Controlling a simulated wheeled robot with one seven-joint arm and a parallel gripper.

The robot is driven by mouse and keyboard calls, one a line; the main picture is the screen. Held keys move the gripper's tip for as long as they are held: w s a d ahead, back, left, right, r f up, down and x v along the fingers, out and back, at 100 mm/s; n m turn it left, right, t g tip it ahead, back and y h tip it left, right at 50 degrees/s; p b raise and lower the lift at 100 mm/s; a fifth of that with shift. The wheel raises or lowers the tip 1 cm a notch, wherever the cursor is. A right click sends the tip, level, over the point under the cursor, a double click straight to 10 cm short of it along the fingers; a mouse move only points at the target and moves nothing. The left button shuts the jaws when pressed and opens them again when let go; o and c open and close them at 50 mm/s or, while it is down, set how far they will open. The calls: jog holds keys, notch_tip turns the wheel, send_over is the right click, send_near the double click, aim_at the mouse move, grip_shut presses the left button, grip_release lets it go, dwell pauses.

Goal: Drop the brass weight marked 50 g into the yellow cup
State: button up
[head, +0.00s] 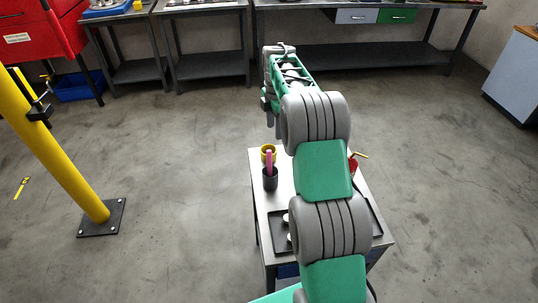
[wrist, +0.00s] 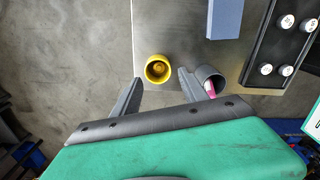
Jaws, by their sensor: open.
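The yellow cup (wrist: 149,77) stands upright near the table's edge, and its top also shows in the head view (head: 264,148). Something round and yellow or brass-coloured (wrist: 159,68) shows inside it; I cannot read any marking on it. My gripper (wrist: 160,76) is open above the cup, with its fingers apart on either side of it in the wrist view and nothing between the tips. Several weights with white marked tops (wrist: 287,22) stand in the black tray (wrist: 272,44); their marks are too small to read. In the head view my arm hides much of the tray.
A dark grey cup (wrist: 217,73) with a pink object in it stands close to my right finger. A blue-grey block (wrist: 225,18) lies near the tray. A red object (head: 352,163) is partly behind my arm. A yellow post (head: 60,150) stands at the left.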

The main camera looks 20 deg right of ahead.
notch_tip(320, 180, up, 5)
dwell(0.4)
jog(key=s+a+r+m+t, duration=0.1)
jog(key=s+a+r+m, duration=0.3)
jog(key=s, duration=0.2)
jog(key=s+a+r+m+t, duration=0.1)
jog(key=s+a+r+m, duration=0.3)
jog(key=s, duration=0.3)
jog(key=s+a+f+m, duration=0.2)
jog(key=s+m, duration=0.3)
jog(key=s, duration=0.4)
jog(key=s+a+f+m+t, duration=0.1)
jog(key=s+a+f+m, duration=0.2)
jog(key=s, duration=0.6)
jog(key=f+m, duration=0.2)
jog(key=shift+a+m+t, duration=0.3)
jog(key=shift+a+m, duration=0.05)
jog(key=shift+m, duration=0.05)
